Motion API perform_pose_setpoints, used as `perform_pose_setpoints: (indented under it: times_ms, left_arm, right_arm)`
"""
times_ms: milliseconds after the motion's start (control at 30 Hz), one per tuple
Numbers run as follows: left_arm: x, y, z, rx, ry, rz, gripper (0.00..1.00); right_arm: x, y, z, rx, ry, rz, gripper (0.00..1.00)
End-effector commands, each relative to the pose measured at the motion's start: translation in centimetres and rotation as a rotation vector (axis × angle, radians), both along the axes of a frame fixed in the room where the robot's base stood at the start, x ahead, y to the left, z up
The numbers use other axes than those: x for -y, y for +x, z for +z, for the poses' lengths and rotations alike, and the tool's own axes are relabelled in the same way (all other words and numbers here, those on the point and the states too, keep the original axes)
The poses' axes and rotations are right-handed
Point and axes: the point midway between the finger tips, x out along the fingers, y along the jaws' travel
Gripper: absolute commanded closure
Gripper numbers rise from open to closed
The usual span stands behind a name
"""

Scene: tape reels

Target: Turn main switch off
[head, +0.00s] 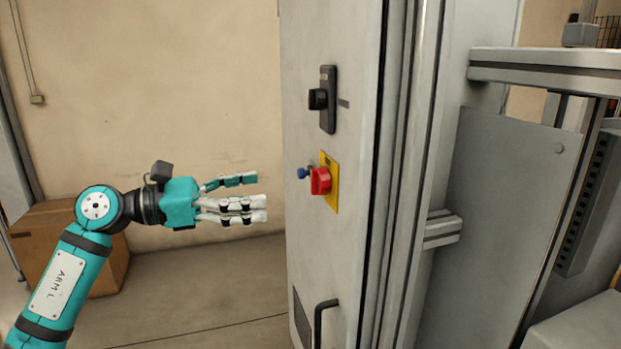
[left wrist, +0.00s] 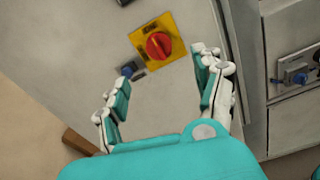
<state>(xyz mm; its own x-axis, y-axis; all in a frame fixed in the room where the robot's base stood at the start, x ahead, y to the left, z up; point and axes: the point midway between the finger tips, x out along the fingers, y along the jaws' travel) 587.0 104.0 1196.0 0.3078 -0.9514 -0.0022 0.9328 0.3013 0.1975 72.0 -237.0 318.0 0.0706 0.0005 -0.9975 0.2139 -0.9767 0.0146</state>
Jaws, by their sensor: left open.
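The main switch is a red rotary knob (head: 320,181) on a yellow plate (head: 331,190), on the grey cabinet's (head: 340,260) front. In the left wrist view the red knob (left wrist: 158,46) sits on its yellow plate beyond the fingertips. A small blue part (head: 303,173) sticks out beside the knob; it also shows in the left wrist view (left wrist: 127,71). My left gripper (head: 262,190) is open and empty, to the left of the knob with a gap between them. My right gripper is in neither view.
A black handle (head: 327,100) is above the switch, and a black pull handle (head: 320,322) is below it. A cardboard box (head: 40,235) stands on the floor behind my left arm. Metal rails and a grey panel (head: 500,210) are at right.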

Motion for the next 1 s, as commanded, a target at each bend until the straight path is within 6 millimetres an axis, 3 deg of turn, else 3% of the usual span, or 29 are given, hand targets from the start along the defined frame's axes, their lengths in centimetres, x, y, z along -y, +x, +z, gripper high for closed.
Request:
perform_pose_setpoints:
  times_ms: [300, 500, 933, 1000]
  left_arm:
    - [6.6, 2.1, 0.3, -0.003, -0.005, -0.002, 0.32]
    - [9.2, 3.0, 0.2, -0.002, -0.004, -0.001, 0.32]
    - [10.2, 3.4, 0.0, -0.001, -0.002, 0.002, 0.32]
    - [10.2, 3.4, 0.0, -0.001, -0.002, 0.002, 0.4]
  right_arm:
    - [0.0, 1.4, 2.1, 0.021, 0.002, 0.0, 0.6]
    - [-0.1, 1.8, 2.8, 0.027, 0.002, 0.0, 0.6]
    - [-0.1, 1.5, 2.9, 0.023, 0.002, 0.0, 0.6]
    - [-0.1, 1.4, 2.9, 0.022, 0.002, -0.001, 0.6]
